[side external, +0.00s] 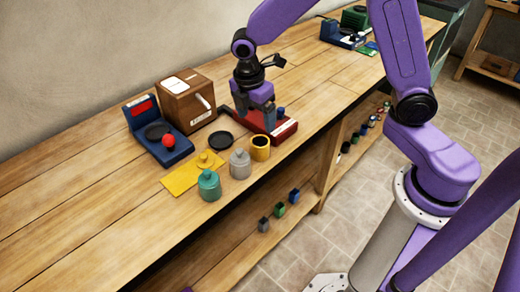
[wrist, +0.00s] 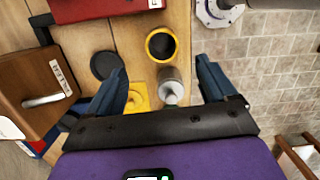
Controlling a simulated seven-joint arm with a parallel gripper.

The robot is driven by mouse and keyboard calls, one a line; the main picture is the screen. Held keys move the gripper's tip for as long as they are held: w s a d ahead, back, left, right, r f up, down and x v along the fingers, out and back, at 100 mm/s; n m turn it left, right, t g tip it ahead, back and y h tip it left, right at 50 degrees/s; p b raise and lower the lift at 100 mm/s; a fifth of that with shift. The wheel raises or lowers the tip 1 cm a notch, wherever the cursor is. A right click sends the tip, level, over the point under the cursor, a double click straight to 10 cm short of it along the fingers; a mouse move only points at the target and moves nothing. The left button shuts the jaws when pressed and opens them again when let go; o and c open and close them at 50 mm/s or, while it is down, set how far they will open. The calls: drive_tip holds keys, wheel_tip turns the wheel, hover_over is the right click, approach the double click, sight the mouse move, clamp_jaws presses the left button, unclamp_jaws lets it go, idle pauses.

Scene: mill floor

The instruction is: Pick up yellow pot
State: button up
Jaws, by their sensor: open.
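The yellow pot (side external: 260,148) stands upright and without a lid on the wooden bench, near its front edge. In the wrist view the yellow pot (wrist: 161,33) shows from above as a yellow ring with a dark inside. My gripper (side external: 254,122) is open and empty, pointing down behind the pot in the side view, in front of the red case. In the wrist view the fingers of my gripper (wrist: 160,70) are spread wide, and the pot lies beyond their tips, roughly centred between them. A yellow knobbed lid (side external: 205,159) lies on a yellow sheet.
A grey jar (side external: 240,164) stands close beside the pot, with a teal jar (side external: 209,185) further left. A black disc (side external: 221,141) lies behind them. A red case (side external: 285,131), a wooden box with a handle (side external: 187,105) and a blue scale (side external: 180,151) holding a red ball stand around.

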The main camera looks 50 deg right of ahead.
sight(259, 144)
drive_tip(key=f, duration=0.4)
drive_tip(key=d+f, duration=0.1)
drive_tip(key=f, duration=0.6)
drive_tip(key=shift+s+d+f, duration=0.1)
drive_tip(key=shift+d+f, duration=0.2)
drive_tip(key=shift+f, duration=0.05)
drive_tip(key=shift+c, duration=0.3)
drive_tip(key=c, duration=1.4)
drive_tip(key=shift+c, duration=0.2)
drive_tip(key=shift+r, duration=0.15)
